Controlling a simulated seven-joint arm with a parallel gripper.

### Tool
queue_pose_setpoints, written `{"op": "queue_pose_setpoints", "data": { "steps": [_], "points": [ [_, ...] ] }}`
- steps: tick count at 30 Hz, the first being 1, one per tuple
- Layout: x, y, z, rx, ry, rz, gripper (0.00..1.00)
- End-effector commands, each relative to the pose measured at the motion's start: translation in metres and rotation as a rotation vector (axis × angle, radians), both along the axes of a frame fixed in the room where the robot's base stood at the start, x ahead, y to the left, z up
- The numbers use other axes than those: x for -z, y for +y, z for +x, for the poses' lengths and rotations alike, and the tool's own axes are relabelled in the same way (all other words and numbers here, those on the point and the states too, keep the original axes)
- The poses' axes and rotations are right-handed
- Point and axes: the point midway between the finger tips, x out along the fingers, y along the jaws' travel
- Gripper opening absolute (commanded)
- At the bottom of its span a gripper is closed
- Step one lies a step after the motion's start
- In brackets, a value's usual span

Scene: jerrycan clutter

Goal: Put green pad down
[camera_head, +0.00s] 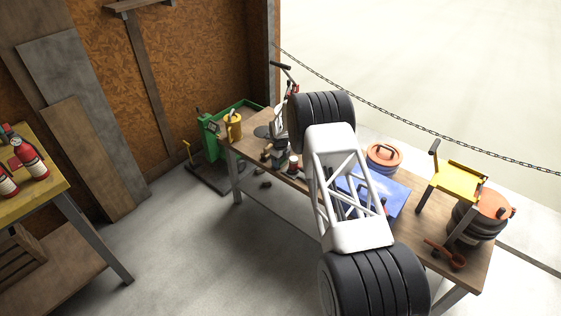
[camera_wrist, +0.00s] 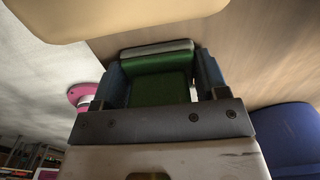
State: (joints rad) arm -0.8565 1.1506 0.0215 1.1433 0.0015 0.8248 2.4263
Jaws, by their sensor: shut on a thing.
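In the wrist view, my gripper (camera_wrist: 160,66) is shut on a green pad (camera_wrist: 160,85). The pad lies between the two bluish fingers, and a pale grey strip runs along its far edge. A wooden surface (camera_wrist: 255,50) shows beyond the fingertips; I cannot tell whether the pad touches it. In the head view, I cannot clearly make out the gripper or the pad, and part of the wooden workbench (camera_head: 466,270) is hidden behind my arm.
A blue object (camera_wrist: 290,140) is at right and a pink one (camera_wrist: 82,95) at left in the wrist view. On the bench are a yellow can (camera_head: 233,125), an orange lidded item (camera_head: 383,156), a blue case (camera_head: 393,198) and a yellow-topped frame (camera_head: 460,181).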

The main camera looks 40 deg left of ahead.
Motion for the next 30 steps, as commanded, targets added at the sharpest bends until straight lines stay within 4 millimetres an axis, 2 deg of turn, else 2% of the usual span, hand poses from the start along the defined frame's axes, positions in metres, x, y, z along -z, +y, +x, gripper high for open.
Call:
{"op": "queue_pose_setpoints", "data": {
  "steps": [1,10,11,15,30],
  "points": [
    [0.006,-0.001,-0.001,0.000,0.002,-0.002,0.35],
    [0.015,-0.003,-0.002,0.000,0.004,-0.005,0.35],
    [0.016,-0.003,-0.003,0.000,0.005,-0.005,0.70],
    [0.020,-0.004,-0.005,0.000,0.008,-0.008,0.92],
    [0.023,-0.005,-0.009,-0.002,0.014,-0.014,0.91]
  ]
}}
